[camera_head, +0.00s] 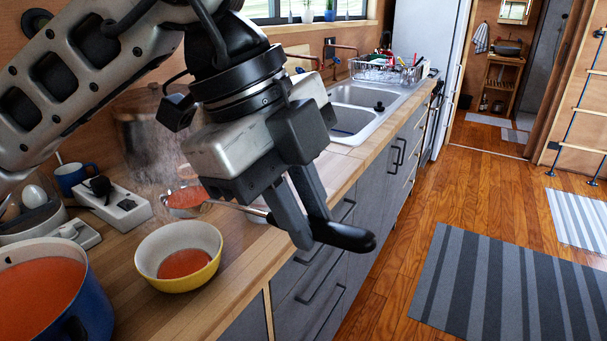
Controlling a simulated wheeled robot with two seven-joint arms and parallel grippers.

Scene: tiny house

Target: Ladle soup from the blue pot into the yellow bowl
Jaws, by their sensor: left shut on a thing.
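The blue pot (92,310) stands at the lower left of the counter, cut by the picture's edge, with orange-red soup in it. The yellow bowl (206,277), white inside, stands to its right near the counter's front edge and has some red soup at its bottom. The ladle (232,206) has its cup of red soup just above and behind the bowl, with steam around it. My left gripper (318,238) is shut on the ladle's dark handle, to the right of the bowl and over the counter's front edge. My right gripper is not in view.
A power strip (115,205) and a blue mug (75,178) are behind the pot and bowl. A sink (350,118) and a dish rack (385,72) are farther along the counter. Grey drawers (310,285) drop to the wooden floor, where a striped rug (500,285) lies.

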